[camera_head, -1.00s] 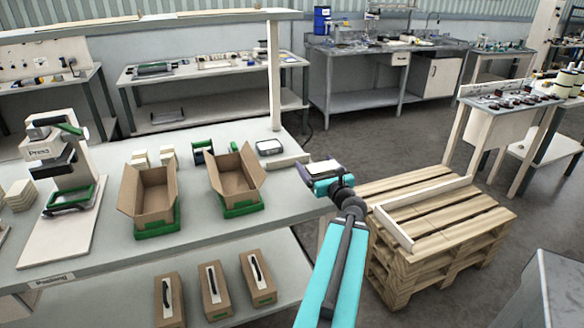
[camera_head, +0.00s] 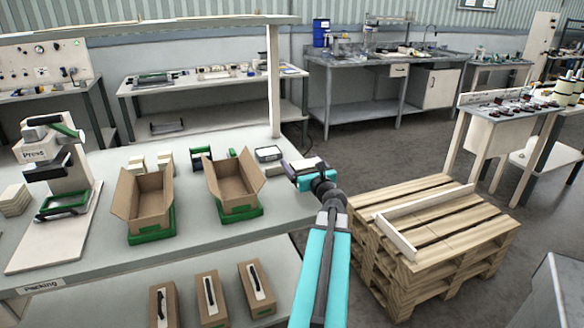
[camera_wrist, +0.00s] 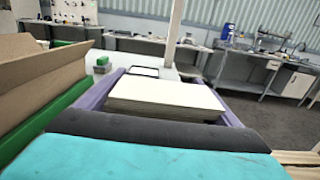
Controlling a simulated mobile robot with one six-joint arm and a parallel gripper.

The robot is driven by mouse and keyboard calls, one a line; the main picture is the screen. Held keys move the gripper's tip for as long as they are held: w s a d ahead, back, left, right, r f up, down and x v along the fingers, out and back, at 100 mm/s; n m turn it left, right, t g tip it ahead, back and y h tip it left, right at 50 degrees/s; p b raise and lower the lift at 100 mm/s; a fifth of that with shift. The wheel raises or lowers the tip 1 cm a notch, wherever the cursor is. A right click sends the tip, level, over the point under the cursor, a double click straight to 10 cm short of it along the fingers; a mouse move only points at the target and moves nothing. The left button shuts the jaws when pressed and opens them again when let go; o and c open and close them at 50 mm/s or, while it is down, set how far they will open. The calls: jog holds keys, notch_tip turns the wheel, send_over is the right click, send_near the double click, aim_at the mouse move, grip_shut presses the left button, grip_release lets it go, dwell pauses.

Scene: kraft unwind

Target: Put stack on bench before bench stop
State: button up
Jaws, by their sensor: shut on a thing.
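My gripper (camera_head: 303,168) is shut on a cream, flat stack (camera_wrist: 165,95), which lies level between its purple fingers in the wrist view. In the head view the gripper is over the right end of the packing bench (camera_head: 200,255), near its edge. A gap between the stack and the bench top cannot be made out. The bench stop cannot be made out clearly; the gripper covers that part of the bench.
Two open cartons (camera_head: 146,200) (camera_head: 233,187) stand on green bases left of my gripper. A dark-rimmed tray (camera_head: 268,153) lies just behind it. A press (camera_head: 60,170) stands far left. A wooden pallet pile (camera_head: 430,235) is at the right, beyond the bench edge.

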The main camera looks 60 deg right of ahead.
jog(key=shift+w+d+f, duration=0.1)
jog(key=shift+w+d, duration=0.25)
jog(key=shift+w, duration=0.55)
jog(key=shift+w+d+f, duration=0.1)
jog(key=shift+w+d, duration=0.2)
jog(key=shift+w, duration=0.55)
jog(key=shift+w+d, duration=0.15)
jog(key=shift+w, duration=0.25)
jog(key=shift+w+d+f, duration=0.1)
jog(key=shift+w+f, duration=0.05)
jog(key=shift+f, duration=0.75)
jog(key=shift+w+f, duration=0.1)
jog(key=shift+f, duration=0.8)
jog(key=shift+f, duration=0.2)
jog(key=o, duration=1.1)
jog(key=shift+r, duration=0.2)
